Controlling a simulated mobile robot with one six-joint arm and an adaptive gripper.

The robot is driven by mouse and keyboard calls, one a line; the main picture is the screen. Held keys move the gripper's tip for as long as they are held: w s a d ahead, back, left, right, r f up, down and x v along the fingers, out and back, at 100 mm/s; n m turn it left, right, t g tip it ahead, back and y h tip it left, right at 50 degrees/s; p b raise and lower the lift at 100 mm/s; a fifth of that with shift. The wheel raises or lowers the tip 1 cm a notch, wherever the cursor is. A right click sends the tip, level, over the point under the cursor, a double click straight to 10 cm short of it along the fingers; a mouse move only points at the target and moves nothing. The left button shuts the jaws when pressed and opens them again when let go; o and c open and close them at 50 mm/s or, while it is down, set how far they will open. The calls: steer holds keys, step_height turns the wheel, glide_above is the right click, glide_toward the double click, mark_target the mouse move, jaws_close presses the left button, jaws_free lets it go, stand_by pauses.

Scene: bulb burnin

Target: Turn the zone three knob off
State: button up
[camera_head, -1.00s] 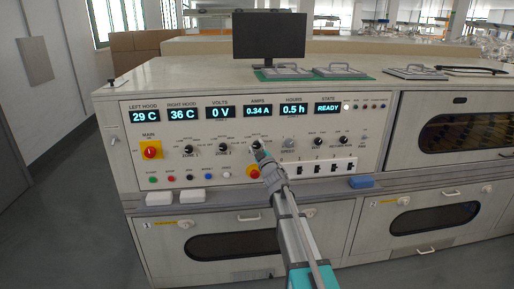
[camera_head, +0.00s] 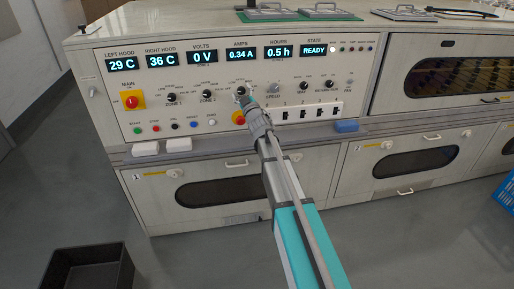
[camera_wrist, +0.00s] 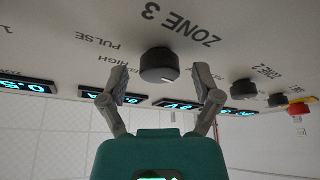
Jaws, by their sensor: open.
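The zone three knob (camera_wrist: 159,66) is a black round knob on the pale panel, under the "ZONE 3" label in the wrist view. My gripper (camera_wrist: 160,84) is open, with one finger on each side of the knob and apart from it. In the head view my gripper (camera_head: 247,103) is at the panel and covers part of the zone three knob (camera_head: 240,91). The wrist view is turned over, so the panel lettering appears upside down. The knob's pointer setting is too small to tell.
The zone two knob (camera_head: 207,97) and zone one knob (camera_head: 171,98) sit to the left. A red and yellow main switch (camera_head: 132,102) is at far left. A red button (camera_head: 238,118) lies just below my gripper. A black bin (camera_head: 90,270) stands on the floor.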

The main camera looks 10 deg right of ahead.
steer(key=shift+m+t+h+b, duration=0.4)
steer(key=shift+m+h, duration=0.7)
steer(key=shift+m, duration=1.2)
steer(key=shift+m+h, duration=0.8)
steer(key=shift+m, duration=0.65)
steer(key=shift+m+h, duration=0.8)
steer(key=shift+m, duration=0.65)
steer(key=s+f+g+p, duration=0.2)
steer(key=s+g+p, duration=0.6)
steer(key=s, duration=0.7)
steer(key=s+f+n+g+y+p, duration=0.1)
steer(key=s+f+g+p, duration=0.2)
steer(key=s+g+p, duration=0.6)
steer(key=shift+s+a+f+g+y+p, duration=0.3)
steer(key=shift+s+p, duration=0.5)
steer(key=shift+s, duration=2.65)
steer(key=shift+r, duration=0.1)
